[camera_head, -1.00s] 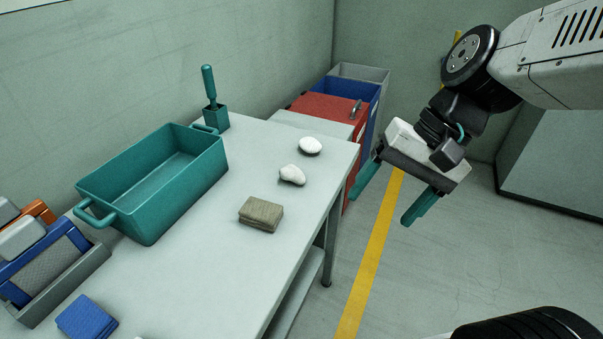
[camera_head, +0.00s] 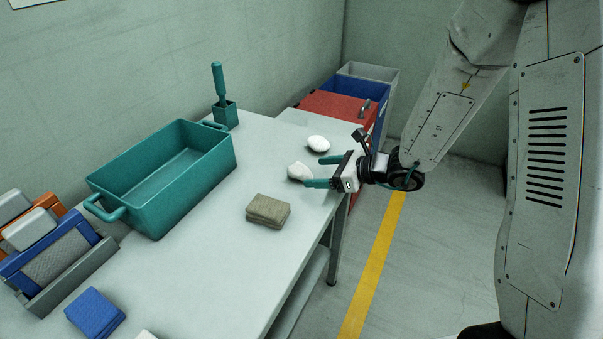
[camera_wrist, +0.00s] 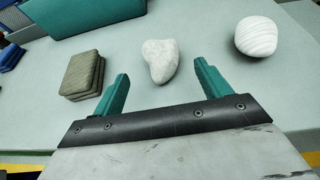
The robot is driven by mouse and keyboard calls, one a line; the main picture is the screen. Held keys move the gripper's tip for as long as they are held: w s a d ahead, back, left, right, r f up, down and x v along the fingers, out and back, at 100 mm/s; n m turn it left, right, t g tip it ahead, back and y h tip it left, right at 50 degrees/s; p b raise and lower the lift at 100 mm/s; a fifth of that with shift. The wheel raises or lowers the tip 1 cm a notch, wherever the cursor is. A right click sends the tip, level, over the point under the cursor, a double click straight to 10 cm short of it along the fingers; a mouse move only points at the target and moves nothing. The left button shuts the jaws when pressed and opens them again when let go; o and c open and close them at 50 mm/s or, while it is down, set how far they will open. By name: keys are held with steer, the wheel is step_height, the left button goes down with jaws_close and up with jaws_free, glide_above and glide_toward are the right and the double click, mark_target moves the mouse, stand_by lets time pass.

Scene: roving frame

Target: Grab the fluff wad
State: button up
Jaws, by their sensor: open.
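Two white lumps lie on the grey table. The nearer, irregular pale one (camera_head: 297,171), which looks like the fluff wad, also shows in the wrist view (camera_wrist: 160,61). The other is rounder (camera_head: 318,144), with fine ridges in the wrist view (camera_wrist: 256,37). My gripper (camera_head: 313,171) is open and low over the table's right edge, its teal fingers pointing left. In the wrist view the fingers (camera_wrist: 162,75) stand on either side of the pale lump's near end. The lump's main part lies just beyond the tips, and no contact is clear.
A folded olive cloth stack (camera_head: 268,211) lies close by on the near side. A teal tub (camera_head: 190,190) stands to the left, with a brush in a holder (camera_head: 225,113) behind it. A blue cloth (camera_head: 95,313) lies at front left. Bins (camera_head: 335,103) stand beyond the table.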

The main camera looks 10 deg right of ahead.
mark_target(301, 172)
steer(key=x, duration=0.6)
steer(key=shift+w+a, duration=0.1)
steer(key=shift+w, duration=0.1)
steer(key=c, duration=1.1)
